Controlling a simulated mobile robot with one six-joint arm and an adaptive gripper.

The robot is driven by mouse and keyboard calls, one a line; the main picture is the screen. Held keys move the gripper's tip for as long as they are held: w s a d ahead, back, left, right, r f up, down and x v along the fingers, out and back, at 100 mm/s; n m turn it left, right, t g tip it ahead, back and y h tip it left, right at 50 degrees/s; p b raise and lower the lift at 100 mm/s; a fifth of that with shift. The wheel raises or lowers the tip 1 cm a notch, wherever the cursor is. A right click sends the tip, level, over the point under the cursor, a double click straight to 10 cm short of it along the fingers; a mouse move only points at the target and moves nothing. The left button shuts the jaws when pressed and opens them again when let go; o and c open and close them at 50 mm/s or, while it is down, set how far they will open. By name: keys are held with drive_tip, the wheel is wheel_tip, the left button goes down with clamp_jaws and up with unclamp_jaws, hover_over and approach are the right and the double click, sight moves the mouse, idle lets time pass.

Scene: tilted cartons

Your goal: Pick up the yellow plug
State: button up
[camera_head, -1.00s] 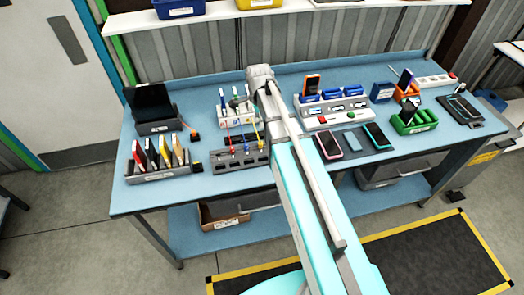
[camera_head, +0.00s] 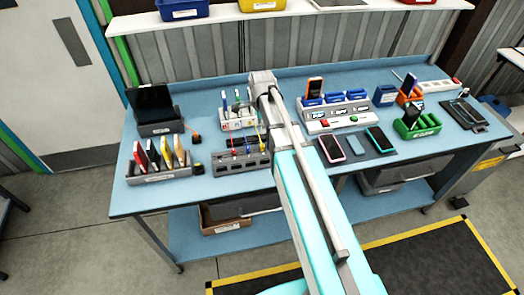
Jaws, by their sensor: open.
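The yellow plug (camera_head: 263,146) appears as a small yellow piece at the right end of a row of coloured plugs in the dark grey socket block (camera_head: 230,172). A red plug (camera_head: 233,153) and a blue plug (camera_head: 248,150) stand to its left. Thin cords run up from the plugs to the white rack (camera_head: 238,124) behind. My arm reaches over the bench just right of the yellow plug, its grey joint beyond the block. I cannot make out my gripper's fingers; they are hidden or out of sight. No contact with the plug shows.
A grey tray of upright cards (camera_head: 158,177) stands left of the block. A white charging station (camera_head: 338,124) and phones (camera_head: 331,149) lie right of my arm. A green holder (camera_head: 418,128) is farther right. The blue bench (camera_head: 200,100) has bare strips front and back.

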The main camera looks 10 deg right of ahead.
sight(262, 145)
drive_tip(key=shift+f+b, duration=2.95)
drive_tip(key=shift+f, duration=0.35)
drive_tip(key=shift+d+f+b, duration=0.15)
drive_tip(key=shift+f+b, duration=2.45)
clamp_jaws()
